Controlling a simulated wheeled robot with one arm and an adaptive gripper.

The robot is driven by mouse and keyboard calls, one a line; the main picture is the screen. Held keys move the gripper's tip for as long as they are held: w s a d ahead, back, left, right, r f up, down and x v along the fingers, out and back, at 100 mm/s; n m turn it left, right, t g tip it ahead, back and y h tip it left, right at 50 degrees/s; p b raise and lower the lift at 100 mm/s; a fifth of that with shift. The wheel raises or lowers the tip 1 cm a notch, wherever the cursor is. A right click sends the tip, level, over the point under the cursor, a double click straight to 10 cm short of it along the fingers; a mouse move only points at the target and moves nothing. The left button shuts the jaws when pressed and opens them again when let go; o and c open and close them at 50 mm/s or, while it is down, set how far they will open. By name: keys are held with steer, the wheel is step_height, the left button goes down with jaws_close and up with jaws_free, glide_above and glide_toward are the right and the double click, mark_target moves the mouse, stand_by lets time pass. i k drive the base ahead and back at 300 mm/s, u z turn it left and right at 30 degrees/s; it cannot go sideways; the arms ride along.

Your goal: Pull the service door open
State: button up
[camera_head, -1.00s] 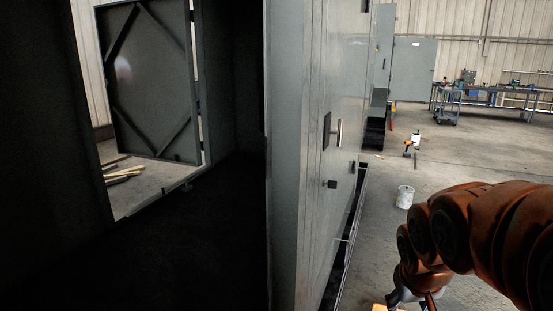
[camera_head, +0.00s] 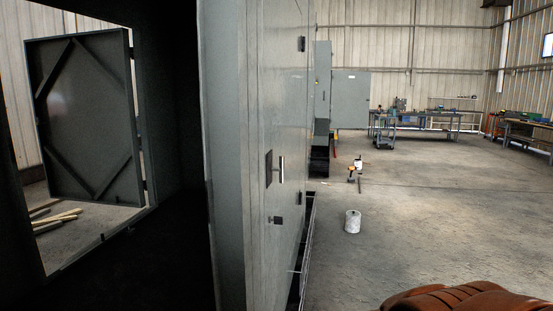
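A tall grey enclosure wall with a door panel (camera_head: 268,110) stands at centre left, seen at a steep angle. A handle (camera_head: 281,170) with a bright bar on a dark plate sits at mid height on it. A smaller dark latch (camera_head: 277,220) is below the handle. I cannot tell a gap at this panel's edges; it looks flush. Another door (camera_head: 85,115), grey with diagonal braces, stands open at the left beyond the dark interior. Part of my orange arm shows at the bottom right, away from the panel. My gripper is out of the picture.
A white bucket (camera_head: 353,221) stands on the floor right of the enclosure. Wood pieces (camera_head: 55,220) lie at the left. Workbenches (camera_head: 430,125) line the back. The floor at right is clear.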

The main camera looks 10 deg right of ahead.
mark_target(282, 40)
steer(key=z, duration=0.75)
steer(key=i, duration=1)
steer(key=u, duration=1.95)
